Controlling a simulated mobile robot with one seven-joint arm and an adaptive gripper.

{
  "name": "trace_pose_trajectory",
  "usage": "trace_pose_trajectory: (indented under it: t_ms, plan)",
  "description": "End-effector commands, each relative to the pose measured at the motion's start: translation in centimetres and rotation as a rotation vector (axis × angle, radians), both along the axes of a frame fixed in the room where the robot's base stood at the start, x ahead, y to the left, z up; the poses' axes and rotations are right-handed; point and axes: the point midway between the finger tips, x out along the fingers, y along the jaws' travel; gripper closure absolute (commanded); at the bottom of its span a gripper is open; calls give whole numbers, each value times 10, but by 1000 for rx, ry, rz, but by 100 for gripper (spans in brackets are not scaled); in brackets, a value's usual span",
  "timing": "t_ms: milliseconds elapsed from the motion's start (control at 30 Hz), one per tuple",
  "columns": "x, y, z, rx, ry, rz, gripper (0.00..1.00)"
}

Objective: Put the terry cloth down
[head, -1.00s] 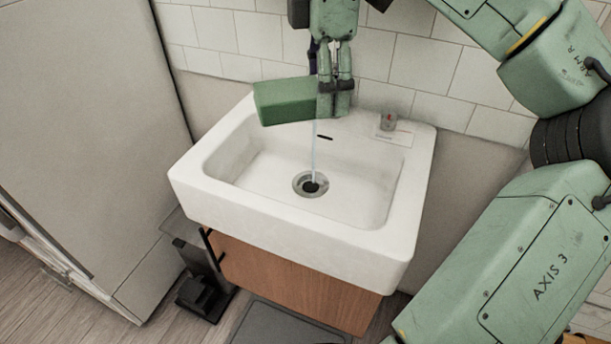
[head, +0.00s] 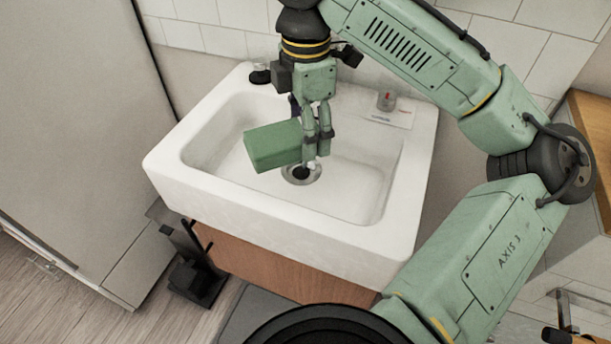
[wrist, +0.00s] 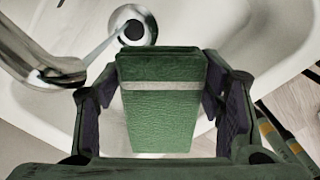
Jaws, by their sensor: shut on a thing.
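The terry cloth (head: 273,146) is a green, folded, block-shaped bundle. It hangs over the white sink basin (head: 215,160), left of the drain in the head view. In the wrist view the cloth (wrist: 160,105) has a rough texture and a pale stripe across it, and it sits between the two fingers. My gripper (head: 318,162) is shut on its right end in the head view, pointing down above the drain. I cannot tell how high the cloth is above the basin floor.
A small clear object with red (head: 386,101) stands on the sink's back right rim. A tall pale cabinet (head: 70,120) stands left.

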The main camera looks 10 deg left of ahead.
Motion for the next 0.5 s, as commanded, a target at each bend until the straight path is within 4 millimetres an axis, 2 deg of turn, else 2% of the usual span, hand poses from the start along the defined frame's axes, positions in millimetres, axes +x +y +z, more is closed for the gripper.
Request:
trace_pose_trajectory:
  t_ms: [33,200,333,500]
  plan:
    - [-1,1,-16,2,5,4,70]
    - [-1,0,-57,3,4,1,70]
    - [-1,0,-77,1,2,0,70]
    - [0,0,-88,0,0,0,70]
